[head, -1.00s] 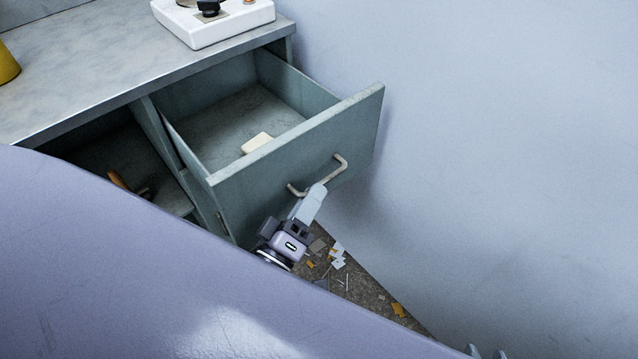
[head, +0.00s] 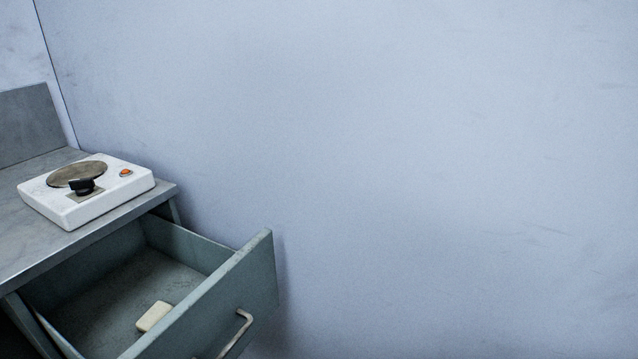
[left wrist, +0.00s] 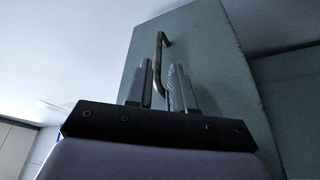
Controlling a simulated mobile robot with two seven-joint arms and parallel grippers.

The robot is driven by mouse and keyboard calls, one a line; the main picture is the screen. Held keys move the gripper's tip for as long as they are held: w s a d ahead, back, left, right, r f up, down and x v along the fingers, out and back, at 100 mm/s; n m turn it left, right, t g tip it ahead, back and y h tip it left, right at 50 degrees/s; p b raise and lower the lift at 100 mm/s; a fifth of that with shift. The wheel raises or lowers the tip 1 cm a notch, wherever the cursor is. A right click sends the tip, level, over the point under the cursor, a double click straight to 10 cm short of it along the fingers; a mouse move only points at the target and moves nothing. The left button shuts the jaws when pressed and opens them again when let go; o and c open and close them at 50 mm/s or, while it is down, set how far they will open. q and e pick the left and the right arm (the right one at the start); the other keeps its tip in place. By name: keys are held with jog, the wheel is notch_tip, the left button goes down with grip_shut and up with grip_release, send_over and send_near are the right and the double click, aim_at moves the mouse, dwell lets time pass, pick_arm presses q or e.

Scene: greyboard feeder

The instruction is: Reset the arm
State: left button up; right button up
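In the head view the grey-green drawer (head: 216,303) stands pulled out, with its metal handle (head: 237,331) near the bottom edge. In the left wrist view my left gripper (left wrist: 160,82) points up at the drawer front (left wrist: 205,55). Its two fingers stand apart with a gap between them. The curved handle (left wrist: 161,50) shows in and above that gap; I cannot tell whether the fingers touch it. Neither gripper shows in the head view now, and my right gripper is in no current view.
A pale block (head: 154,316) lies inside the open drawer. A white hot plate (head: 88,188) with a black knob stands on the grey counter (head: 22,258). A bare pale wall (head: 430,170) fills the right side.

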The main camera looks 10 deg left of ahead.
pick_arm(q)
jog(key=s+f+m+g+h, duration=0.1)
jog(key=s+f+m+g, duration=0.4)
jog(key=f+m+g, duration=0.55)
notch_tip(320, 180, up, 11)
jog(key=s+a+m+p, duration=0.1)
jog(key=a+m+p, duration=0.1)
jog(key=p, duration=1.2)
jog(key=shift+t+y+p, duration=0.3)
jog(key=shift+t+p, duration=0.05)
jog(key=shift+s+f, duration=0.1)
jog(key=shift+f, duration=0.1)
